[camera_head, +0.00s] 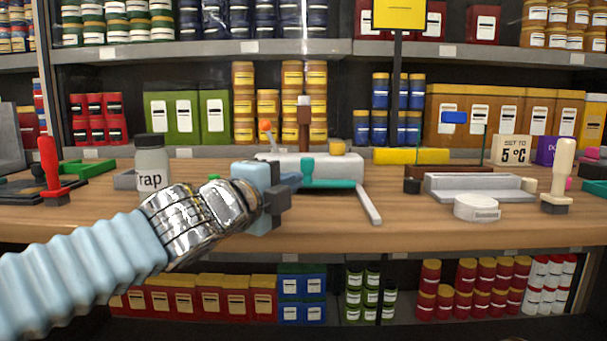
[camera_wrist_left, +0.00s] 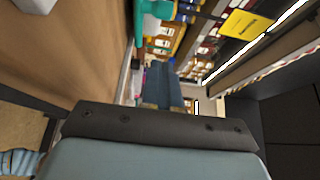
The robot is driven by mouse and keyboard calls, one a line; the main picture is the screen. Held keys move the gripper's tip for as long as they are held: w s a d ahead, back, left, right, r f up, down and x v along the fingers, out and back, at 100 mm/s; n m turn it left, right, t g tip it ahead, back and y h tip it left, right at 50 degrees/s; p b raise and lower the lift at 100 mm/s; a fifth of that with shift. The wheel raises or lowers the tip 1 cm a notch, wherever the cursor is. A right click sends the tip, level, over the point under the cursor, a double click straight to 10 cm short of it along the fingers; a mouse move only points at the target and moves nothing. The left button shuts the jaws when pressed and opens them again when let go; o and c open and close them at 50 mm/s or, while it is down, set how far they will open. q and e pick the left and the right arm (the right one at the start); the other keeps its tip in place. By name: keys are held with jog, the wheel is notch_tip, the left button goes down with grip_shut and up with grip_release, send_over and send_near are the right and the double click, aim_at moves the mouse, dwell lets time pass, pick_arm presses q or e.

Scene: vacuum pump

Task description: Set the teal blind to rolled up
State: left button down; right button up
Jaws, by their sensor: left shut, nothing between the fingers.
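A teal bar (camera_head: 330,183) with a short upright teal part lies at the front of a pale grey block (camera_head: 325,163) on the counter. I cannot tell for sure that this is the teal blind; no hanging sheet is clear. A teal piece (camera_wrist_left: 152,14) also shows at the top of the left wrist view. My left gripper (camera_head: 294,182) is shut and empty, just left of the teal bar in the head view. Whether it touches the bar is unclear. Its closed fingers also show in the left wrist view (camera_wrist_left: 172,82). My right gripper is not in view.
A grey lever (camera_head: 368,204) angles toward the counter's front edge. A labelled jar (camera_head: 152,165) and a red-handled stamp (camera_head: 50,170) stand left. A white round box (camera_head: 477,208) and a grey tray (camera_head: 475,187) lie right. The wooden counter (camera_head: 330,235) is clear in front.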

aim_at(307, 174)
pick_arm(q)
jog(key=x, duration=0.6)
jog(key=w+p, duration=0.2)
jog(key=w, duration=0.1)
jog(key=shift+w+a+r, duration=0.2)
jog(key=shift+w, duration=0.05)
jog(key=shift+w+a+f, duration=0.1)
jog(key=shift+w+f, duration=0.1)
jog(key=shift+w, duration=0.3)
